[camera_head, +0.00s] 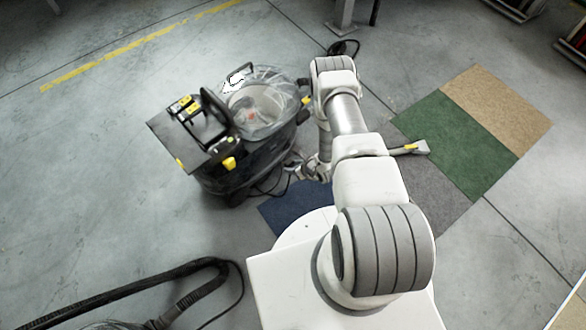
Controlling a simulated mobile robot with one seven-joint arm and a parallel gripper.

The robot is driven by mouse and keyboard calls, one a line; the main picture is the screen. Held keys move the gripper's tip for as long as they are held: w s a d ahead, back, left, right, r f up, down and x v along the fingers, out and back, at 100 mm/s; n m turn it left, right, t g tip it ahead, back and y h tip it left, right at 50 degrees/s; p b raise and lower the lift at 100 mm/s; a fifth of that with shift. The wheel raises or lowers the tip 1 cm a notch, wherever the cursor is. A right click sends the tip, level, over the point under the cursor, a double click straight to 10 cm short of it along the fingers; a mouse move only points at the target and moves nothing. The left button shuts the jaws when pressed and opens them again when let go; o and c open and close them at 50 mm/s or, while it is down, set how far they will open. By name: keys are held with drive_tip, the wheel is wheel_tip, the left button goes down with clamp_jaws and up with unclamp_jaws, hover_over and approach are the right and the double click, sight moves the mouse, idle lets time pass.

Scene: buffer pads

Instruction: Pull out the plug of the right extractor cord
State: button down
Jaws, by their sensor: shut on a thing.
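The extractor (225,165) is a black machine with a clear domed tank (262,98) and yellow parts, standing left of my arm. Dark cord (268,188) lies in loops at its lower right side, close to my gripper. My gripper (308,172) points down near the floor beside the extractor's right side, partly hidden by my own arm. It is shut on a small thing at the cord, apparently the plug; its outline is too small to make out. Whether the plug is still seated in a socket cannot be told.
Carpet pads in blue (285,215), grey (440,200), green (455,145) and tan (497,105) lie on the concrete floor. A floor tool (410,147) rests on them. A black hose (130,288) lies at the lower left. A grey post (343,17) stands behind.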

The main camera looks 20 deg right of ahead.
drive_tip(key=w+a+b, duration=0.1)
drive_tip(key=w+a, duration=0.1)
drive_tip(key=w, duration=0.3)
drive_tip(key=shift+w+a, duration=0.4)
drive_tip(key=shift+w+a, duration=0.25)
drive_tip(key=shift+w, duration=0.25)
idle(1.8)
drive_tip(key=shift+c, duration=1.7)
unclamp_jaws()
drive_tip(key=shift+r, duration=0.1)
drive_tip(key=p+v, duration=0.6)
drive_tip(key=v, duration=1.1)
drive_tip(key=shift+s+r, duration=0.1)
drive_tip(key=shift+r, duration=0.1)
